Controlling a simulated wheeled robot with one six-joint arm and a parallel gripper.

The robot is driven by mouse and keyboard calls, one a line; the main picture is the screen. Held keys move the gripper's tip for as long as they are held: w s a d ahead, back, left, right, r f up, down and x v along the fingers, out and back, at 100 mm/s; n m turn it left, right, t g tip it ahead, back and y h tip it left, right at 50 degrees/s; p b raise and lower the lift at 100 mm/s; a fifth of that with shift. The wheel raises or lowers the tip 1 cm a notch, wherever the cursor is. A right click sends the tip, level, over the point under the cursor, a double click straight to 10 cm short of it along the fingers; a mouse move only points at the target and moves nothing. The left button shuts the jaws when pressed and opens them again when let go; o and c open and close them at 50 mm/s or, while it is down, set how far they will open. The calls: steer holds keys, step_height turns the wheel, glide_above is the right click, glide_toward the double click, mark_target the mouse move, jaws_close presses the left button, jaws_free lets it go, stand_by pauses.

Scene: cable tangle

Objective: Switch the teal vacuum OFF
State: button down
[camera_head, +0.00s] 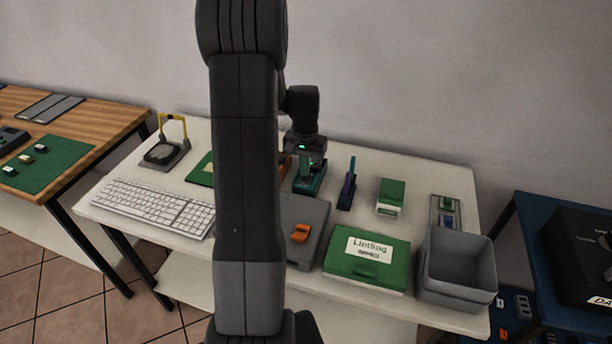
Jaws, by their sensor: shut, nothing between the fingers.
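A small teal device (312,186), which looks like the teal vacuum, stands toward the back middle of the white table. My gripper (313,166) is shut and empty, pointing down right at or just above the teal device's top. I cannot tell whether it touches. The gripper hides part of the device, and its switch cannot be made out. My own arm runs up the middle of the view and covers things left of the device.
On the white table (125,160) are a keyboard (152,207), a grey box with an orange part (300,233), a green "Lintbag" box (367,262), a grey bin (455,270), a dark blue upright item (347,188) and a green-and-white box (390,197). A magnifier-like stand (166,150) is back left.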

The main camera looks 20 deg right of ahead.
mark_target(305, 178)
steer(key=shift+f+b, duration=0.55)
steer(key=shift+f, duration=0.35)
steer(key=shift+r, duration=0.1)
steer(key=shift+r+p, duration=2.45)
steer(key=shift+r, duration=1.05)
steer(key=shift+f, duration=0.1)
